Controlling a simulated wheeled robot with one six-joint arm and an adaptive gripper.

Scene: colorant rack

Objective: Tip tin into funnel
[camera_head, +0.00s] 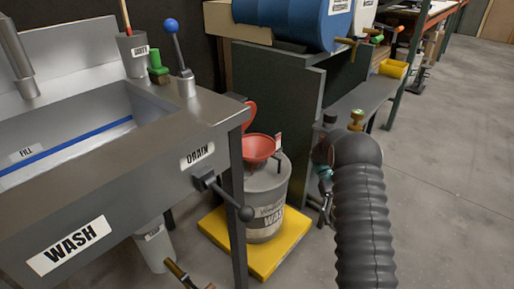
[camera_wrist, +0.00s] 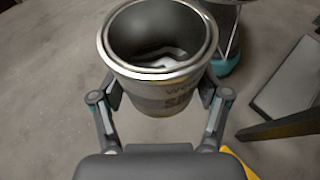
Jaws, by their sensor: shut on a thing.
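My gripper (camera_wrist: 160,94) is shut on a metal tin (camera_wrist: 158,101), one finger on each side of it below the rim. The tin is open at the top, with a little whitish-grey stuff low inside and part of a printed label showing. In the head view my gripper (camera_head: 324,173) is mostly hidden by my arm, so the tin's tilt is hard to tell there. The red funnel (camera_head: 259,148) sits on top of a grey waste drum (camera_head: 265,205), to the left of my gripper and apart from it. The funnel is not seen in the wrist view.
The drum stands on a yellow base (camera_head: 265,262), whose corner shows in the wrist view (camera_wrist: 238,160). A steel sink (camera_head: 75,215) with a drain lever (camera_head: 229,203) is at left. A dark cabinet (camera_head: 270,85) and blue drum (camera_head: 292,20) stand behind. Floor at right is clear.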

